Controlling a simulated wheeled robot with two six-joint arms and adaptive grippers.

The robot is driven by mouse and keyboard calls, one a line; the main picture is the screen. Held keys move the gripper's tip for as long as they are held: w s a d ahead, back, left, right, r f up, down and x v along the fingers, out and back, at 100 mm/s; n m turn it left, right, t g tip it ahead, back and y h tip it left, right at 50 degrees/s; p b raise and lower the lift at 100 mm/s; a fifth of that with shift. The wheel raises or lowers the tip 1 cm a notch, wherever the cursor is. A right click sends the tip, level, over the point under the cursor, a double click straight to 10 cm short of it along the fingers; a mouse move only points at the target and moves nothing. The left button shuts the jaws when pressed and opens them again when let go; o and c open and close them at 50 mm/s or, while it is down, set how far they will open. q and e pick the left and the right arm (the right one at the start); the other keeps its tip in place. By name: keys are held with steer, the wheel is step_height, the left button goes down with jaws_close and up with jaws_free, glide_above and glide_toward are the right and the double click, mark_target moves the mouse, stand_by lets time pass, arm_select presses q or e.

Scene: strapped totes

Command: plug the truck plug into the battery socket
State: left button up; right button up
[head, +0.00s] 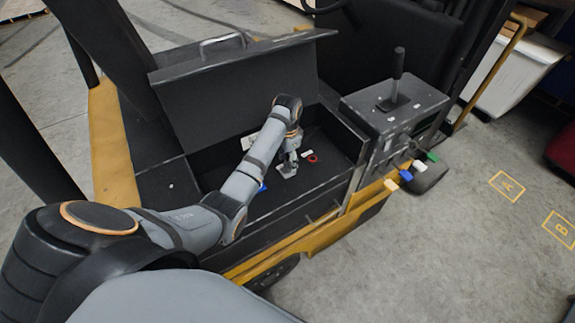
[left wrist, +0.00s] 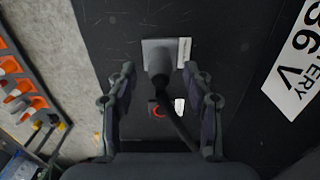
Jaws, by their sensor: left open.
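A grey connector block (head: 287,172) with a black cable lies on the dark battery top inside the open compartment. It also shows in the left wrist view (left wrist: 158,50), with a small white label on its right side. I cannot tell whether it is the plug, the socket or both together. My left gripper (head: 290,157) is just above it. In the left wrist view my left gripper (left wrist: 159,75) is open, one finger on each side of the cable, with gaps on both sides. The cable (left wrist: 178,125) runs down between the fingers. My right gripper is not in view.
A red ring (head: 311,158) and a white tag (head: 307,152) lie right of the connector. A raised lid (head: 240,85) stands behind the compartment. A console with a black lever (head: 398,75) is to the right. A white label reading "36 V" (left wrist: 295,62) lies on the battery.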

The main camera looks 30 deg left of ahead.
mark_target(287, 160)
arm_select(q)
step_height(287, 160, down, 3)
steer(key=shift+r, duration=0.15)
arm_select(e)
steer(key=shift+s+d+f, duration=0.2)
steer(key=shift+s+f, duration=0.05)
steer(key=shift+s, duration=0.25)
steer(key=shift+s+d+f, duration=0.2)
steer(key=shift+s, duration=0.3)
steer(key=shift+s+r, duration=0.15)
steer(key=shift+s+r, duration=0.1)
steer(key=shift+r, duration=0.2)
arm_select(q)
steer(key=shift+c, duration=0.4)
jaws_close()
